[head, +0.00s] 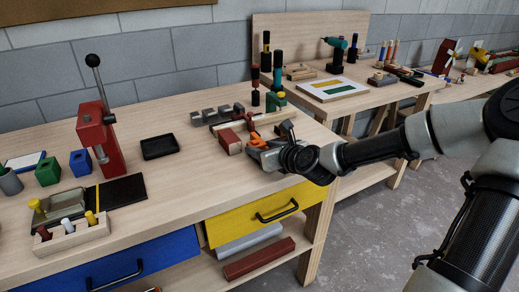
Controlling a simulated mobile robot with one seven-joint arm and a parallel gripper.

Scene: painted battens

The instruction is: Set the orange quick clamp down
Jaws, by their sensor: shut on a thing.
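The orange quick clamp (257,141) shows in the head view near the front right corner of the first bench. Only part of it shows, as my gripper and wrist cover the rest. My gripper (268,153) reaches in from the right, low over the bench top, and is shut on the clamp. The fingertips are small and partly hidden. I cannot tell whether the clamp touches the bench top.
A red-brown block (229,141) lies just left of the clamp, with grey blocks (214,114) behind. A black tray (159,147) and red press (99,138) stand further left. Bench top (195,180) is clear in front. A yellow drawer (264,213) is below.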

